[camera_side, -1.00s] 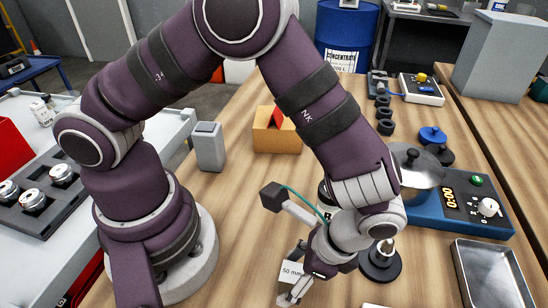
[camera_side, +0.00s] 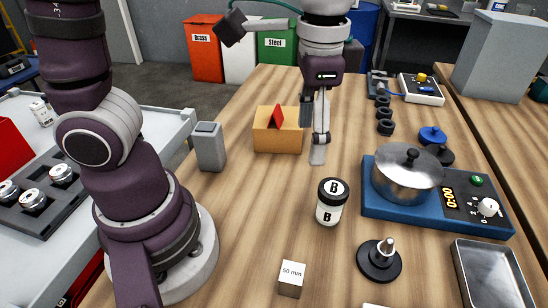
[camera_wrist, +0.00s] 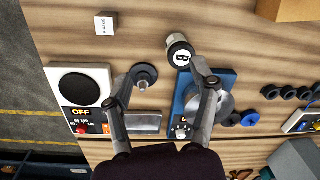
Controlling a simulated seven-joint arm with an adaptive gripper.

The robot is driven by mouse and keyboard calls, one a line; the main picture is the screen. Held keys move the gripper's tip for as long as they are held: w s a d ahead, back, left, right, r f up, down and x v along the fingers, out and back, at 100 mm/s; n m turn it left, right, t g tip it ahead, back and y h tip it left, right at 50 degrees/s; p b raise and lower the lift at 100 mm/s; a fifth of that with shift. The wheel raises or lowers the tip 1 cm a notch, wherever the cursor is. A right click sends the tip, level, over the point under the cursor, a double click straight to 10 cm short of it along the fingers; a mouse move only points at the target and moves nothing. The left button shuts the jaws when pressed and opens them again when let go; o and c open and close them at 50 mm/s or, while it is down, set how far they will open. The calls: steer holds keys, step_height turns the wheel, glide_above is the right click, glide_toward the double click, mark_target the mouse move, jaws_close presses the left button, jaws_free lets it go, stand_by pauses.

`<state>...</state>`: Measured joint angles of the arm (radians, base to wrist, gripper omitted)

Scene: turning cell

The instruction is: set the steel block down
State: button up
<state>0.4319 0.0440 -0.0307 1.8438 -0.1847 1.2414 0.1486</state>
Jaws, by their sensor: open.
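The steel block (camera_side: 291,278), a small cube with a "50 mm" label on top, sits on the wooden table near the front. It also shows at the upper left of the wrist view (camera_wrist: 105,27). My gripper (camera_side: 318,150) is well away from it, farther back over the table and pointing down. Its fingers are spread with nothing between them in the wrist view (camera_wrist: 163,70).
A jar marked B (camera_side: 332,202) stands between my gripper and the block. Right of it are a pot (camera_side: 407,178) on a blue hotplate (camera_side: 385,208), a black spindle stand (camera_side: 379,264) and a metal tray (camera_side: 490,275). A cardboard box (camera_side: 277,140) stands left of my gripper.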

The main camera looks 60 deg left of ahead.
steer(key=s+a+r+n+t, duration=0.1)
steer(key=s+a+n+t, duration=0.3)
steer(key=a, duration=0.4)
steer(key=shift+n+t, duration=0.5)
steer(key=shift+t, duration=0.1)
